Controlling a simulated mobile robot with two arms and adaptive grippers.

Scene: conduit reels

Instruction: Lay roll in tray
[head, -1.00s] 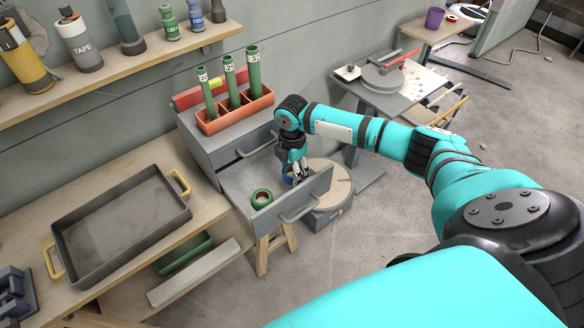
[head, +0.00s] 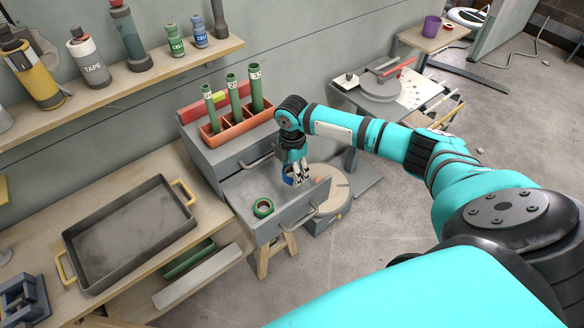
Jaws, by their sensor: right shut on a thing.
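A blue roll (head: 288,178) is between the fingers of my right gripper (head: 298,179), which is shut on it. The fingers point down at the open grey drawer (head: 235,192), and they partly hide the roll. I cannot tell whether the roll still touches the drawer floor. A green roll (head: 263,208) lies in the same drawer, left of and nearer than my right gripper. The dark grey tray (head: 187,222) with yellow handles lies on the wooden bench at the left, and it is empty. My left gripper is not in view.
An orange holder (head: 237,133) with green tubes stands on the drawer cabinet. A wooden shelf (head: 150,78) with bottles runs along the wall above. A green bin (head: 188,259) sits below the bench edge. A round-topped stool (head: 330,187) stands behind the drawer.

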